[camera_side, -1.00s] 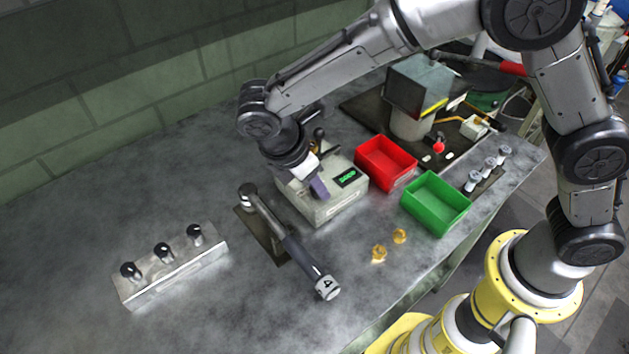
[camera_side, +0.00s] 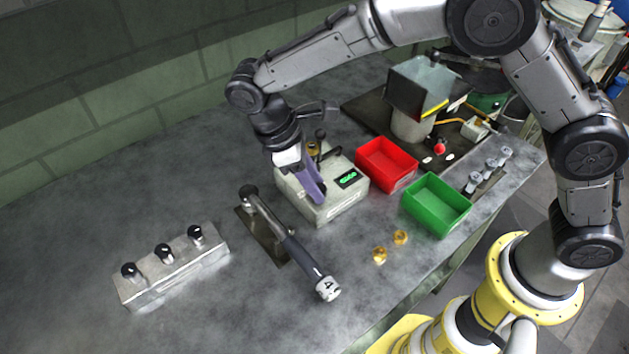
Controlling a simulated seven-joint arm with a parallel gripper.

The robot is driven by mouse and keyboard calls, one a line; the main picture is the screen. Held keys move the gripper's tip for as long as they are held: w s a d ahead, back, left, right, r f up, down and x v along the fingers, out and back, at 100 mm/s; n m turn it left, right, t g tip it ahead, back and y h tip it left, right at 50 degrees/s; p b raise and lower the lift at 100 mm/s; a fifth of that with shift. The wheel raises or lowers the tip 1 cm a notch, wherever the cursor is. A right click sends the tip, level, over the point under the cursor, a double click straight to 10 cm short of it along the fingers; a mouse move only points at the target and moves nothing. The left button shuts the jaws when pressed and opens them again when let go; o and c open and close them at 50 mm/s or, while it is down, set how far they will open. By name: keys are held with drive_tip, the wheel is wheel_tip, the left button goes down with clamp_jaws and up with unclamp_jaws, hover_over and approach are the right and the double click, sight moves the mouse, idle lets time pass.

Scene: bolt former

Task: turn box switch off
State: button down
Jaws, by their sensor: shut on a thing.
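The switch box (camera_side: 340,208) is a pale grey block with a lit green display (camera_side: 348,179) on its sloped top. A dark lever with a round knob (camera_side: 320,134) stands at its back. My gripper (camera_side: 318,198) points down onto the box top, left of the display, with its purple fingers at the box surface. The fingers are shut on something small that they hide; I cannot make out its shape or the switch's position.
A red bin (camera_side: 386,165) and a green bin (camera_side: 436,204) stand right of the box. Two brass pieces (camera_side: 379,254) lie in front.

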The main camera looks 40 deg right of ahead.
drive_tip(key=shift+m, duration=0.7)
drive_tip(key=shift+y, duration=0.3)
drive_tip(key=c, duration=0.5)
unclamp_jaws()
drive_tip(key=v, duration=1.4)
drive_tip(key=shift+w, duration=0.25)
drive_tip(key=shift+d+f, duration=0.1)
